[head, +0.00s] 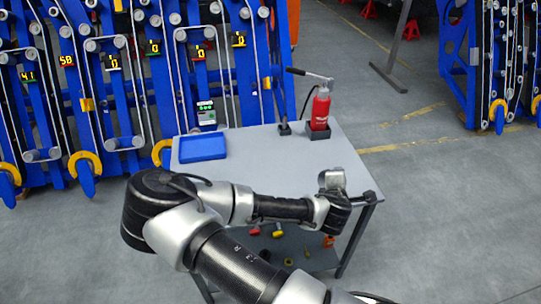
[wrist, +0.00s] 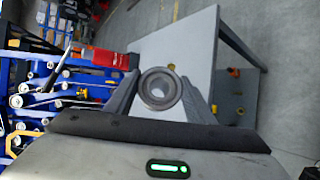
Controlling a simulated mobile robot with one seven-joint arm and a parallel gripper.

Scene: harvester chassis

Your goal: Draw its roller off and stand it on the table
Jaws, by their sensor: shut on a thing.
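My gripper (head: 360,200) is at the right front edge of the grey table (head: 262,165) in the head view. In the wrist view its two dark fingers (wrist: 160,94) are shut on a grey ring-shaped roller (wrist: 173,93). I see the roller end-on, with its round hole facing the camera. Table top shows behind it; I cannot tell how high it is above the table or whether it touches. In the head view the roller is too small and dark to make out clearly.
A red pump with a lever (head: 320,112) stands at the table's back right. A blue tray (head: 203,146) lies at the back left. Blue chassis frames with rollers (head: 110,80) stand behind. Small parts (head: 277,231) lie on the lower shelf. The middle of the table top is clear.

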